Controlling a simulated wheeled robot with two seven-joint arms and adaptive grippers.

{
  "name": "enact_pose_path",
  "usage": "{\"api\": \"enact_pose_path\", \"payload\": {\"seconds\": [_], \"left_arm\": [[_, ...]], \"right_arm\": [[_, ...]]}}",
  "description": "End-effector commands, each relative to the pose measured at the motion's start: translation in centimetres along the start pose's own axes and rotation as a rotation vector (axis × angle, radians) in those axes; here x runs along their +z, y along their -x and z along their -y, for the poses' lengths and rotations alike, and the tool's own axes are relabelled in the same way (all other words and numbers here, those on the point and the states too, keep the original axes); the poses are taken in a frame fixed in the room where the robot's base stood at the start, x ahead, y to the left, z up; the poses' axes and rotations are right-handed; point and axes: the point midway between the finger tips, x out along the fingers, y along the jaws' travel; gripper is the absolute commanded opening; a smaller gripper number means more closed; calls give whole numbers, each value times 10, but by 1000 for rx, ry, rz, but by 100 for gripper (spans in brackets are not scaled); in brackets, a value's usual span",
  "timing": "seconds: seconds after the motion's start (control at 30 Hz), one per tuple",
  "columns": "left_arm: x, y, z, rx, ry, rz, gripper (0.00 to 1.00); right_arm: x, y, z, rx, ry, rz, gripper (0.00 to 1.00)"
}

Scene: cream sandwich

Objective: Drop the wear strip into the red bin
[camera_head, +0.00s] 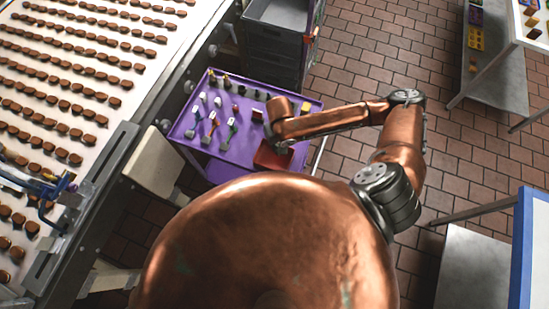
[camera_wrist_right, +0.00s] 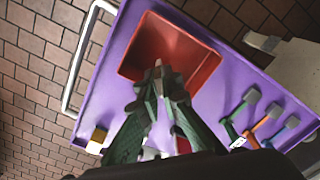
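The red bin (camera_head: 270,158) sits at the near right corner of the purple cart top, partly behind my right arm in the head view. In the right wrist view the open bin (camera_wrist_right: 178,38) lies just beyond my right gripper (camera_wrist_right: 158,84). The green fingers are closed together at their tips, which overlap the bin's lower edge in that view. A small pale piece (camera_wrist_right: 158,63) pokes out between the tips; it looks like the end of the wear strip, mostly hidden by the fingers. In the head view the fingers are hidden by the arm. My left gripper is out of view.
The purple cart top (camera_head: 215,160) carries several small parts and brush-like tools left of the bin. A conveyor with rows of brown biscuits (camera_head: 75,85) runs along the left. Dark crates (camera_head: 275,45) stand behind the cart. The tiled floor on the right is clear between tables.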

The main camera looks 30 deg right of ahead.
Motion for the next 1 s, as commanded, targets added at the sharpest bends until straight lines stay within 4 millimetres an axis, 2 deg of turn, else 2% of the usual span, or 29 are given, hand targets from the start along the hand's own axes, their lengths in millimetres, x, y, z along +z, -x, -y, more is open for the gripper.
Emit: {"api": "enact_pose_path", "payload": {"seconds": [0.07,0.33,0.37,0.63,0.87,1.0], "left_arm": [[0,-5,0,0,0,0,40],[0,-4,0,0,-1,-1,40],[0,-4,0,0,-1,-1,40],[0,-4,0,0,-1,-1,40],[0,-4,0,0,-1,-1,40],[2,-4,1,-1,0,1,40]], "right_arm": [[0,-4,0,0,0,-1,0],[0,-2,0,0,-1,-1,0],[0,-2,0,0,-1,-1,7],[0,-2,0,1,-1,0,25],[0,-2,0,1,-1,0,25],[-1,4,0,0,-1,-2,25]]}}
